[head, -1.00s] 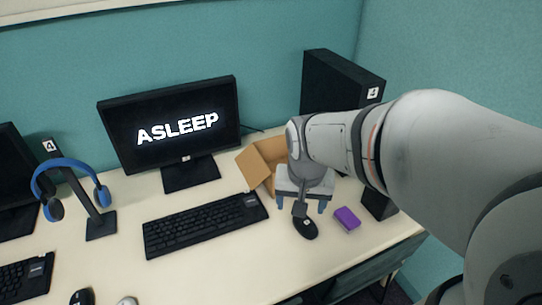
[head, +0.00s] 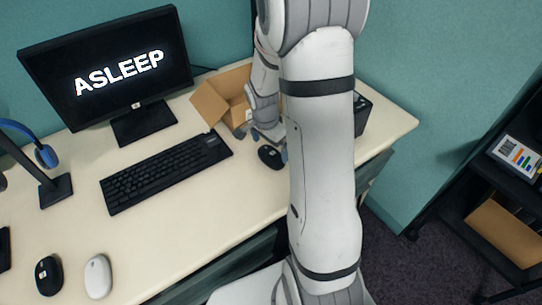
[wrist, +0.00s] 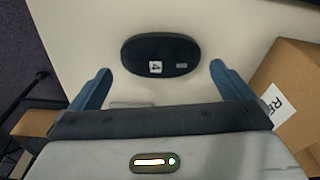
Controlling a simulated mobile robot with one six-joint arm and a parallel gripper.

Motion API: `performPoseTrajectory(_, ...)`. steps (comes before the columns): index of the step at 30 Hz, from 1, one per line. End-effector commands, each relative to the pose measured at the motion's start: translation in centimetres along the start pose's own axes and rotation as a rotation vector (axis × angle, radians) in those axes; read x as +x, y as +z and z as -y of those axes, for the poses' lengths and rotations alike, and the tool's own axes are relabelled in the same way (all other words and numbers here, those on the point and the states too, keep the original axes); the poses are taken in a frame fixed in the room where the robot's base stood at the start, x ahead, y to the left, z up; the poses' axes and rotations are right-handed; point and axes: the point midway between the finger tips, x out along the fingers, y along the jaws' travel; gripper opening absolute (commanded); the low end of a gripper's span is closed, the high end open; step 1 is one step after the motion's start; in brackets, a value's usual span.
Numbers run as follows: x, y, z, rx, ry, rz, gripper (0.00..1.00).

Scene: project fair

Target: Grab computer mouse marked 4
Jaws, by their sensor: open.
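A black computer mouse (head: 270,157) lies on the desk right of the keyboard. In the wrist view the mouse (wrist: 160,55) is wide across the picture, with a small white label that appears to read 4. My gripper (wrist: 160,68) is open, its blue fingers on the left and right of the mouse with gaps at both sides; nothing is held. In the head view my gripper (head: 262,135) is just behind the mouse, partly hidden by my arm. A second black mouse (head: 48,275) and a white mouse (head: 97,276) lie at the front left.
An open cardboard box (head: 208,103) stands close to my gripper, also at the right of the wrist view (wrist: 300,85). A black keyboard (head: 165,172) and a monitor (head: 108,70) showing ASLEEP are to the left. A dark shelf (head: 520,185) stands at the right.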

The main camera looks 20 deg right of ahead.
Motion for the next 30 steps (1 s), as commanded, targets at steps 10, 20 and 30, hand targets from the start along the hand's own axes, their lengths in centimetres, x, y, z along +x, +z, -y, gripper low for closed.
performPoseTrajectory(10,4.2,0.0,0.1,-0.002,0.000,0.000,1.00)
performPoseTrajectory(20,4.2,0.1,0.1,-0.003,-0.001,0.000,0.91)
performPoseTrajectory(30,4.2,0.1,0.2,-0.004,-0.001,0.000,0.71)
